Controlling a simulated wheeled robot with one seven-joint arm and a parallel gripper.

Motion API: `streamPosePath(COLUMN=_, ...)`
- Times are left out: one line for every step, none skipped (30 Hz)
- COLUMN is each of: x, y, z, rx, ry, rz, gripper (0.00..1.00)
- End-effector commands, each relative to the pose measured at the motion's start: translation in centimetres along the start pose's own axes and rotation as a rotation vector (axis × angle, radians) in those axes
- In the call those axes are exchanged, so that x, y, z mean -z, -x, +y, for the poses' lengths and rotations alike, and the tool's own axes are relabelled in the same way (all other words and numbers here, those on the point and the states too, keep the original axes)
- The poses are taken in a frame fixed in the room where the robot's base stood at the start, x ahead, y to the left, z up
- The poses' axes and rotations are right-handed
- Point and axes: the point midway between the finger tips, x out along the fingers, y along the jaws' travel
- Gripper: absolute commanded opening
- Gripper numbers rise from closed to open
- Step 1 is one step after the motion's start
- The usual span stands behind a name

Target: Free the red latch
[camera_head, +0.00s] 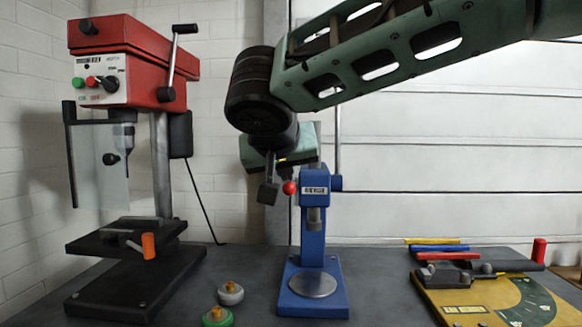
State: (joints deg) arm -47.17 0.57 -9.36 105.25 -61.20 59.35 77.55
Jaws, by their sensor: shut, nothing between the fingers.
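No part is plainly marked as the red latch, and I cannot tell which red part it is. A red ball knob (290,187) sits at the upper left of the blue arbor press (313,235). A red upright handle (539,250) stands at the far right, by the yellow base plate (480,308) with a green angle scale. My gripper (268,192) points down just left of the red knob, with its fingers shut and nothing in them. I cannot tell whether it touches the knob. My wrist hides the space behind it.
A red drill press (130,55) with an orange-handled vise (149,246) stands at left. Brass-topped green (217,318) and grey (230,293) round pieces lie in front. Coloured bars (438,247) lie behind the yellow plate. The bench between the press and plate is clear.

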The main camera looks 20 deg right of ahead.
Motion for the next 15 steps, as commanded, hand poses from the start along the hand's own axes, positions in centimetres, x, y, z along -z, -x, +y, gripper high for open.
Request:
streamPosePath(x=0.3, y=0.2, z=0.1, rx=0.000, ry=0.000, rz=0.000, gripper=0.00)
streamPosePath(x=0.3, y=0.2, z=0.1, rx=0.000, ry=0.000, rz=-0.001, gripper=0.00)
streamPosePath(x=0.3, y=0.2, z=0.1, rx=0.000, ry=0.000, rz=-0.001, gripper=0.00)
streamPosePath(x=0.3, y=0.2, z=0.1, rx=0.000, ry=0.000, rz=-0.001, gripper=0.00)
streamPosePath(x=0.3, y=0.2, z=0.1, rx=0.000, ry=0.000, rz=-0.002, gripper=0.00)
streamPosePath(x=0.4, y=0.1, z=0.1, rx=0.000, ry=0.000, rz=-0.002, gripper=0.00)
streamPosePath(x=0.4, y=0.1, z=0.1, rx=0.000, ry=0.000, rz=-0.002, gripper=0.00)
streamPosePath(x=0.4, y=0.0, z=0.1, rx=0.000, ry=0.000, rz=-0.002, gripper=0.00)
streamPosePath(x=0.5, y=-0.1, z=0.1, rx=0.000, ry=0.000, rz=-0.002, gripper=0.00)
streamPosePath(x=0.5, y=-0.2, z=0.1, rx=0.000, ry=0.000, rz=-0.003, gripper=0.00)
streamPosePath(x=0.6, y=-0.4, z=0.1, rx=-0.001, ry=-0.001, rz=-0.003, gripper=0.00)
streamPosePath(x=0.6, y=-0.5, z=0.1, rx=-0.001, ry=-0.001, rz=-0.003, gripper=0.00)
streamPosePath(x=0.7, y=-0.7, z=0.1, rx=-0.001, ry=-0.001, rz=-0.004, gripper=0.00)
streamPosePath(x=0.7, y=-0.8, z=0.1, rx=-0.001, ry=-0.001, rz=-0.004, gripper=0.00)
streamPosePath(x=0.8, y=-1.0, z=0.1, rx=-0.001, ry=-0.001, rz=-0.004, gripper=0.00)
